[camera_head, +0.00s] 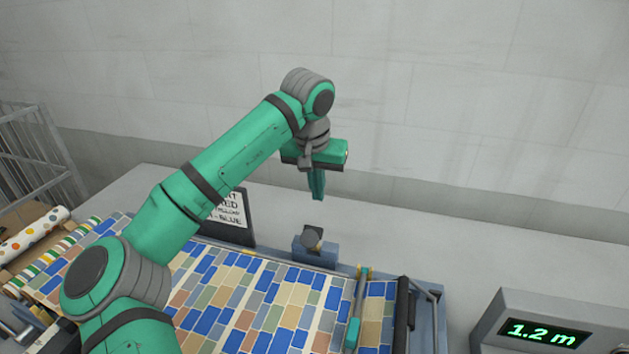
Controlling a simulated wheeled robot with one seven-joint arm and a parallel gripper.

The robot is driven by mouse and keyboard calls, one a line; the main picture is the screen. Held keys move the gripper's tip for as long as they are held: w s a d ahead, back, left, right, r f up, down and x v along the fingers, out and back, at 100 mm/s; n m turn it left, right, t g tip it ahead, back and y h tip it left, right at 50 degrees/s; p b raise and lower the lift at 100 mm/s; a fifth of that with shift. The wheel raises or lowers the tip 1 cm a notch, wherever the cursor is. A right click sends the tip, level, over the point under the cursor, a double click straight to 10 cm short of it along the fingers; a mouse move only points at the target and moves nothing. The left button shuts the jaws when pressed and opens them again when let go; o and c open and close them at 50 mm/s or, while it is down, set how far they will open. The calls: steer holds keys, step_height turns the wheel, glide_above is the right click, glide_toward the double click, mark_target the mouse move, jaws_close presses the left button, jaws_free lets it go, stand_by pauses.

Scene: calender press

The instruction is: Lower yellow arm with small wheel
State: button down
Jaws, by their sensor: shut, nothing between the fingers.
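My gripper (318,186) is shut and empty, pointing down above the back edge of the machine.
A sheet with blue, tan and green blocks (262,305) covers the machine bed. A teal grip (352,333) is on the thin bar. A dark roller (402,312) lies to its right. A display (545,333) reads 1.2 m. A sign (230,218) stands behind my arm.

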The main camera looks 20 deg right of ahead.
mark_target(314, 239)
steer(key=shift+s+a+f, duration=0.2)
steer(key=shift+s+f, duration=0.1)
steer(key=shift+f, duration=0.7)
steer(key=shift+s+a+f, duration=0.15)
steer(key=shift+s+f, duration=0.15)
steer(key=shift+f, duration=0.65)
steer(key=shift+s+a+f, duration=0.2)
steer(key=shift+s+f, duration=0.1)
steer(key=shift+f, duration=0.7)
